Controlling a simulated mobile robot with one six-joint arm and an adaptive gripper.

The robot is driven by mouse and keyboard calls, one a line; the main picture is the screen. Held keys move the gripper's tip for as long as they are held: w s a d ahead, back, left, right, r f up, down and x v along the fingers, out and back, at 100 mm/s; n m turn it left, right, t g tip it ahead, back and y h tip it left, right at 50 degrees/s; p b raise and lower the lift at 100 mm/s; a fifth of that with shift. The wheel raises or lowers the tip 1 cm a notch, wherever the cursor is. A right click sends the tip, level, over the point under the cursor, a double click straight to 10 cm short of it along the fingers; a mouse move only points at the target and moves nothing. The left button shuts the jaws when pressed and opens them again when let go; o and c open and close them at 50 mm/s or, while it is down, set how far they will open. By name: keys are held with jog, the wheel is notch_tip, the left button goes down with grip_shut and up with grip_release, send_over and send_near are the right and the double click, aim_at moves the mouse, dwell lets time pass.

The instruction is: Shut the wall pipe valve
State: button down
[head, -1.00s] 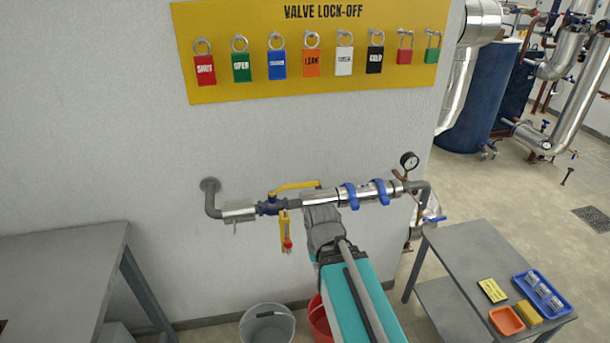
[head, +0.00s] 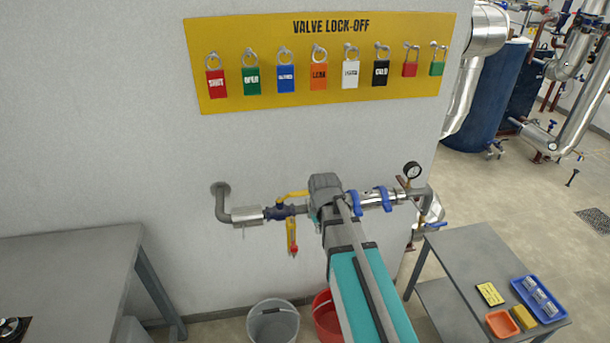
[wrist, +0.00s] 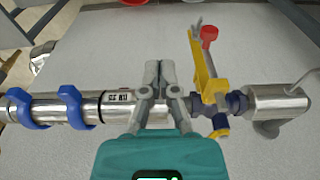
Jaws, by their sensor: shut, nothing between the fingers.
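The wall pipe valve (head: 284,211) is a blue body on a grey pipe, left of my gripper in the head view. A yellow piece with a red end (head: 292,236) hangs below. In the wrist view, the valve (wrist: 236,103) is to the right, with a yellow bar (wrist: 211,85) and a red knob (wrist: 208,34). My gripper (wrist: 160,66) is shut and empty, its fingers across the pipe beside the valve. Whether they touch the pipe or lever is unclear. The gripper's wrist end hides part of the pipe in the head view.
Blue clamps (head: 368,201) and a gauge (head: 412,170) sit along the pipe to the right. A yellow lock-off board (head: 330,102) hangs above. Grey (head: 272,325) and red (head: 322,318) buckets stand below. A bench (head: 70,250) is left; a small table (head: 465,250) is right.

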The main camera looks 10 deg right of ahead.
aim_at(301, 195)
jog(key=w+r+t+p, duration=0.2)
jog(key=w+r+p, duration=0.8)
jog(key=w, duration=0.8)
notch_tip(301, 195, up, 3)
jog(key=shift+w+f, duration=0.1)
jog(key=shift+w, duration=0.05)
jog(key=shift+f, duration=0.1)
jog(key=shift+s+f+b, duration=0.2)
jog(key=shift+f+b, duration=2.1)
jog(key=shift+f, duration=0.05)
jog(key=shift+s+f+b, duration=0.2)
jog(key=shift+f+b, duration=2.05)
jog(key=shift+f, duration=0.05)
